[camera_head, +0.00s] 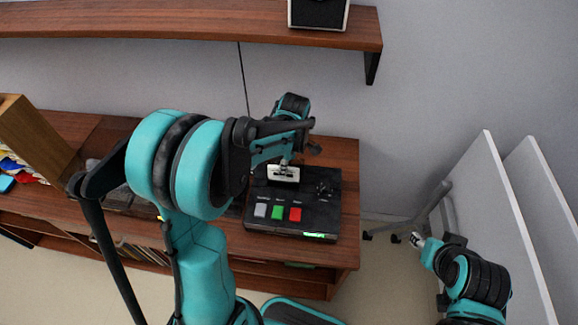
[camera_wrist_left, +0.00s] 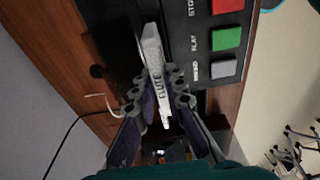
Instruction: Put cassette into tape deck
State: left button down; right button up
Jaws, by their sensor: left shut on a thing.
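The white cassette (camera_head: 284,174) is held at the black tape deck (camera_head: 262,228), over the back part of its top. My left gripper (camera_head: 285,161) is shut on the cassette. In the left wrist view, the cassette (camera_wrist_left: 155,72) stands on edge between the two fingers of the gripper (camera_wrist_left: 158,92), beside the deck's button row. I cannot tell whether the cassette touches the slot. The deck has grey, green and red buttons and a lit green display at its front. My right gripper (camera_head: 417,241) is away at the right, and its fingers are too small to judge.
The deck stands at the right end of a wooden cabinet (camera_head: 345,215). A wooden shelf (camera_head: 180,20) with a black box (camera_head: 318,12) is above. White panels (camera_head: 500,215) stand at the right. My left arm hides part of the cabinet top.

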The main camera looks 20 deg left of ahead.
aim_at(282, 179)
pick_arm(q)
jog(key=shift+s+a+f+b, duration=0.15)
jog(key=shift+f+b, duration=0.15)
jog(key=shift+f, duration=0.15)
notch_tip(282, 179, down, 2)
jog(key=shift+b, duration=0.7)
jog(key=shift+f+b, duration=0.65)
jog(key=shift+f, duration=0.15)
jog(key=shift+f+b, duration=1)
jog(key=shift+f, duration=0.1)
jog(key=c, duration=1.1)
grip_release()
jog(key=shift+r, duration=0.2)
